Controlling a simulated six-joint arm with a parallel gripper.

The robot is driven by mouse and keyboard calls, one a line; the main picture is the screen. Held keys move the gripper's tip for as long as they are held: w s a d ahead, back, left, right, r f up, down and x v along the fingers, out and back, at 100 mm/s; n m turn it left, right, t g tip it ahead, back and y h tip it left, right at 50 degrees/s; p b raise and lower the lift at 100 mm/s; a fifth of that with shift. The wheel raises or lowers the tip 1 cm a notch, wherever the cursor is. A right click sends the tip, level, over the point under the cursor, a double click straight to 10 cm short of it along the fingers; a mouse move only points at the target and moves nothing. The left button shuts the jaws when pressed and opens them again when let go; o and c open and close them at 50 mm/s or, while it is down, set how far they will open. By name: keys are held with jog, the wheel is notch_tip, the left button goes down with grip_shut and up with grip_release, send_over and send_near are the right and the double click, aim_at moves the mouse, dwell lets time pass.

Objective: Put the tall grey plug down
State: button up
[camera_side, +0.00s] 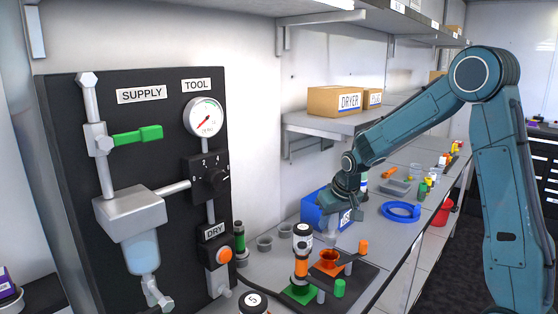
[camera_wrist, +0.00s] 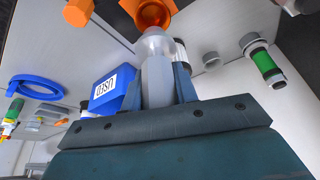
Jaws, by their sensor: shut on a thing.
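In the wrist view my gripper (camera_wrist: 157,82) is shut on the tall grey plug (camera_wrist: 156,50), a pale grey piece with a rounded, wider end pointing away from the jaws. The plug's lower part is between the two fingers. That orange cup (camera_side: 328,260) stands on a dark mat in the side view.
A green cylinder (camera_side: 339,288) and an orange piece (camera_side: 363,246) are nearby. A blue ring (camera_side: 400,212) lies farther right. The black panel (camera_side: 70,200) rises at left.

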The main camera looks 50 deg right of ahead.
aim_at(330, 232)
jog(key=shift+f, duration=2.35)
jog(key=shift+f, duration=0.6)
jog(key=o, duration=1)
jog(key=shift+o, duration=0.2)
jog(key=shift+r, duration=0.1)
jog(key=shift+r, duration=0.8)
jog(key=v, duration=1.1)
jog(key=shift+s+r, duration=0.2)
jog(key=shift+s, duration=0.05)
jog(key=shift+a, duration=0.15)
